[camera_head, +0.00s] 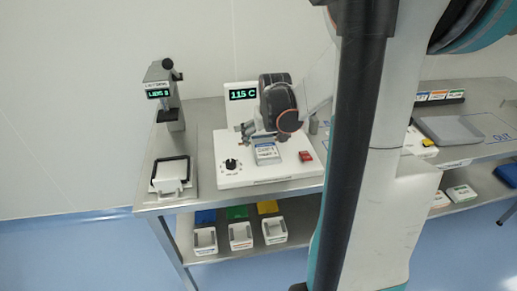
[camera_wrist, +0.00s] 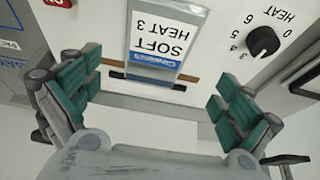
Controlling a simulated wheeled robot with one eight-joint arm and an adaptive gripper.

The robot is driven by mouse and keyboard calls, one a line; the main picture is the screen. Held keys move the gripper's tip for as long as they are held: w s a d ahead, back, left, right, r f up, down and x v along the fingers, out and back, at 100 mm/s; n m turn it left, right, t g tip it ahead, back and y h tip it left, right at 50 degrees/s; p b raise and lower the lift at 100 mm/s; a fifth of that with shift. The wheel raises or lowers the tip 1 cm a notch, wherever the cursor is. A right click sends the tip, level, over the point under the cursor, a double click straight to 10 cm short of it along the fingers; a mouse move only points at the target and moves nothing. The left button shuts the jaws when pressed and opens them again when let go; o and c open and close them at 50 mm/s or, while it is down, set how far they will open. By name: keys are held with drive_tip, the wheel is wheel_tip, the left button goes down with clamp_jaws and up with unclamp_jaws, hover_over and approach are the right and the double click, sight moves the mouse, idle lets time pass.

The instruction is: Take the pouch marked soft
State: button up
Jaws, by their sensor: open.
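The pouch marked SOFT, HEAT 3 (camera_wrist: 168,32) shows upside down in the wrist view, grey-edged with a white label and a blue band. In the head view the pouch (camera_head: 267,154) lies at the front of the white sealing machine (camera_head: 230,178), over a dark slot. My gripper (camera_wrist: 155,88) is open, with one green-padded finger on each side and nothing between them. The pouch's blue-banded end lies ahead of the gap between the fingers, and I see no contact. In the head view my gripper (camera_head: 264,134) is just above and behind the pouch, partly hidden by my wrist.
The machine has a HEAT dial (camera_wrist: 262,41), a red switch (camera_head: 306,156) and a 115 C display (camera_head: 243,94). A labelled stand (camera_head: 170,98) is at left. White bins (camera_head: 240,236) sit on the lower shelf. A grey tray (camera_head: 448,130) is at right.

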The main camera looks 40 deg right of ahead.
sight(265, 146)
drive_tip(key=shift+d+b+x, duration=0.15)
drive_tip(key=shift+b+x, duration=0.5)
drive_tip(key=shift+x, duration=0.8)
drive_tip(key=shift+d+b+x, duration=0.1)
drive_tip(key=shift+b+x, duration=0.55)
drive_tip(key=shift+x, duration=0.8)
drive_tip(key=shift+s+r, duration=0.1)
drive_tip(key=shift+s, duration=0.05)
drive_tip(key=c, duration=1.2)
